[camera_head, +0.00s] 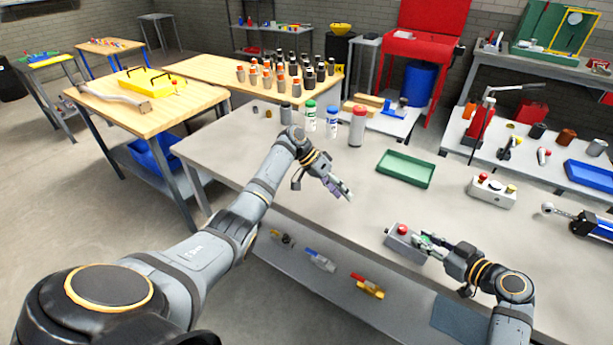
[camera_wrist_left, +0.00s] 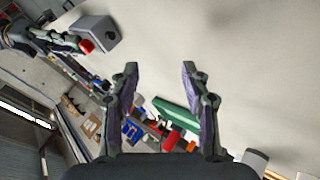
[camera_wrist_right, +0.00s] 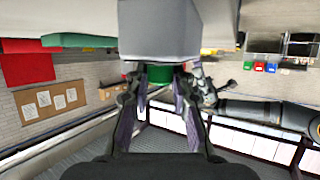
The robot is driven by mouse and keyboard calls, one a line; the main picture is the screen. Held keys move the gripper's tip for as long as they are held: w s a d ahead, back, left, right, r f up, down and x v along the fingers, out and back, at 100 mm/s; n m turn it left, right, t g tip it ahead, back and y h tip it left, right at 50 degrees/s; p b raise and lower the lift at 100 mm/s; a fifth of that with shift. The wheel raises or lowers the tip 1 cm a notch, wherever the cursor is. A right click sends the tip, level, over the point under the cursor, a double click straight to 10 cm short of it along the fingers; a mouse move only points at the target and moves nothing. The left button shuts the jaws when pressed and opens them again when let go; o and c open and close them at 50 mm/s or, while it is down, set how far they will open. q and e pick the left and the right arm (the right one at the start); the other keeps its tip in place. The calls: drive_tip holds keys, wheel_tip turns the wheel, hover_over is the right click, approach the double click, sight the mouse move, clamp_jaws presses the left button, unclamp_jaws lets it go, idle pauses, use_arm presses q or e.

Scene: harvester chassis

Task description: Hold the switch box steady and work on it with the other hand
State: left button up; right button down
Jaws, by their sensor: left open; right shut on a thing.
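The switch box (camera_head: 401,240) is a small grey box with a red button on top, near the front edge of the grey table. My right gripper (camera_head: 425,243) is shut on the right end of the switch box. In the right wrist view the box (camera_wrist_right: 160,30) is a grey block at the fingertips (camera_wrist_right: 160,88). My left gripper (camera_head: 343,190) is open and empty above the table, to the upper left of the box and apart from it. The left wrist view shows its spread fingers (camera_wrist_left: 160,80) and the box (camera_wrist_left: 97,34) at upper left.
A second box with red and yellow buttons (camera_head: 491,191) stands to the right on the table. A green tray (camera_head: 405,169) and several bottles, including a red-capped one (camera_head: 357,126), stand farther back. The tabletop between the grippers and the tray is clear.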

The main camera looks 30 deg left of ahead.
use_arm(q)
drive_tip(key=a+n+y, duration=0.1)
drive_tip(key=a+n, duration=0.1)
drive_tip(key=a+n+y, duration=0.1)
drive_tip(key=a+n, duration=0.1)
drive_tip(key=n, duration=0.1)
drive_tip(key=w+a+n+g+y, duration=0.1)
drive_tip(key=a+n, duration=0.1)
drive_tip(key=n, duration=0.1)
drive_tip(key=shift+f, duration=0.4)
drive_tip(key=a+n+y, duration=0.1)
drive_tip(key=n, duration=0.1)
drive_tip(key=a+n, duration=0.2)
drive_tip(key=a+n+g+y, duration=0.1)
drive_tip(key=n, duration=0.2)
drive_tip(key=shift+s+a+r+y, duration=0.25)
drive_tip(key=shift+a+r+y, duration=0.05)
drive_tip(key=shift+a+r, duration=0.1)
drive_tip(key=shift+s+a+r+n+g+y, duration=0.15)
drive_tip(key=shift+a+n, duration=0.2)
drive_tip(key=shift+n, duration=0.25)
drive_tip(key=shift+s+a+n+g+y, duration=0.15)
drive_tip(key=shift+a+n, duration=0.15)
drive_tip(key=shift+n, duration=0.3)
drive_tip(key=shift+w, duration=0.1)
